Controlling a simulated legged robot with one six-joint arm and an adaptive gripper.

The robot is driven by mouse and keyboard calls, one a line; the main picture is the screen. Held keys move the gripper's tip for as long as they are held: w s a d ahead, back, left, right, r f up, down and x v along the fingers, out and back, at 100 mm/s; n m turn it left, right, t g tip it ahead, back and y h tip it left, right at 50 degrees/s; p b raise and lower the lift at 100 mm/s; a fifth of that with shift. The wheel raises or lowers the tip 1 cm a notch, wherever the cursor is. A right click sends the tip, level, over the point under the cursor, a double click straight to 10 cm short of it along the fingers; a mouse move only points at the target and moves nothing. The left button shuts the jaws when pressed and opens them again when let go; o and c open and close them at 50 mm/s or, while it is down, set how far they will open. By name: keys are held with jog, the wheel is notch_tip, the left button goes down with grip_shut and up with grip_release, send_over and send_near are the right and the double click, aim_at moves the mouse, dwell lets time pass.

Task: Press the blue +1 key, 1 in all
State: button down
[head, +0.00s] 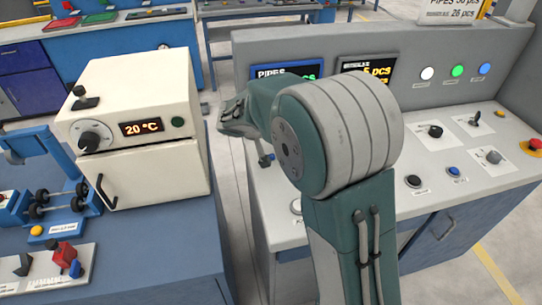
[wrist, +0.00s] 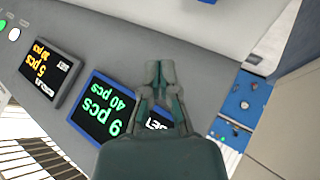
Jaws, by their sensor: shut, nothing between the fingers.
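A small blue button (head: 454,171) sits on the sloped top of the grey control console, with a label too small to read. A round blue light or key (head: 485,68) is on the console's upright back panel at right. I cannot tell which is the +1 key, and my arm hides part of the console. My gripper (head: 238,118) is left of my arm's big joint, over the console's left end, apart from both blue buttons. In the wrist view my gripper (wrist: 160,68) has its fingers together, empty, in front of the display panel.
The pipes display (wrist: 105,105) reads 9 pcs and 40 pcs in green; a yellow display (wrist: 50,72) reads 5 pcs. A black button (head: 414,181), switches and a red emergency knob (head: 535,146) share the console top. A white oven (head: 140,130) stands on the left bench.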

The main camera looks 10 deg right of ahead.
jog(key=shift+f, duration=3.1)
jog(key=shift+f, duration=0.35)
jog(key=shift+f, duration=0.4)
jog(key=shift+r, duration=0.8)
jog(key=shift+r, duration=2.55)
